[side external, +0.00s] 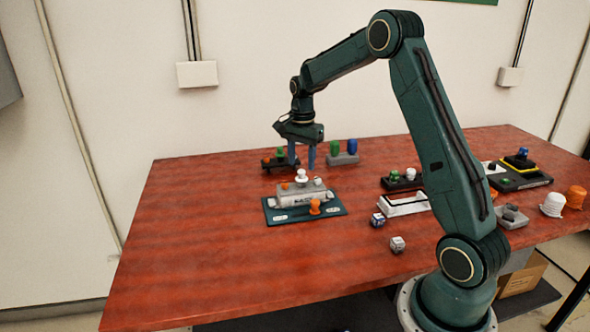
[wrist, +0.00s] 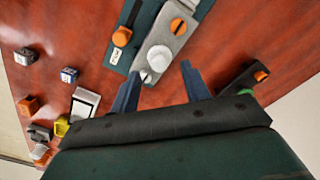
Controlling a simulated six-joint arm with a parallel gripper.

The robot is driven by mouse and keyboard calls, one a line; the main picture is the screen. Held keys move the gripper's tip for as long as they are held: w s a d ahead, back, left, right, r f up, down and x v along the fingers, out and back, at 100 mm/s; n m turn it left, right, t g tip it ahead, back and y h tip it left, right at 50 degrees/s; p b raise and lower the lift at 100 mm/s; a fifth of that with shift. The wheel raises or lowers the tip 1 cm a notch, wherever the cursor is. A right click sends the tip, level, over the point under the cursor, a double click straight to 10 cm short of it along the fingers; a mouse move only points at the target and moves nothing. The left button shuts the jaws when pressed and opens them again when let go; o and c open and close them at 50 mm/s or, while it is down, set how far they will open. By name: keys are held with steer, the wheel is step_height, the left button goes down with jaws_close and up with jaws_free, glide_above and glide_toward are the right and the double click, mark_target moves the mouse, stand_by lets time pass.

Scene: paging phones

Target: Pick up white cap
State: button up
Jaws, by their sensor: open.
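A white cap (side external: 301,176) sits upright on top of a grey block (side external: 290,199), which rests on a dark teal plate (side external: 279,217). In the wrist view the white cap (wrist: 160,58) shows as a round white knob on the grey block (wrist: 163,36). My gripper (side external: 302,164) is open and empty above and behind the block. In the wrist view my gripper's (wrist: 160,72) two blue fingers point toward the block, with the cap just beyond and between their tips. No contact shows.
A smaller white knob (side external: 318,181) and an orange knob (side external: 286,186) are on the same block. Another orange cap (side external: 315,207) stands on the plate. Behind are a dark block with a green knob (side external: 280,154) and a grey block with green and blue caps (side external: 343,158). The table's left side is clear.

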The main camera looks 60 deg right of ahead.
mark_target(302, 170)
steer(key=shift+f, duration=1.35)
jaws_close()
steer(key=shift+r, duration=0.1)
step_height(302, 170, up, 20)
stand_by(0.7)
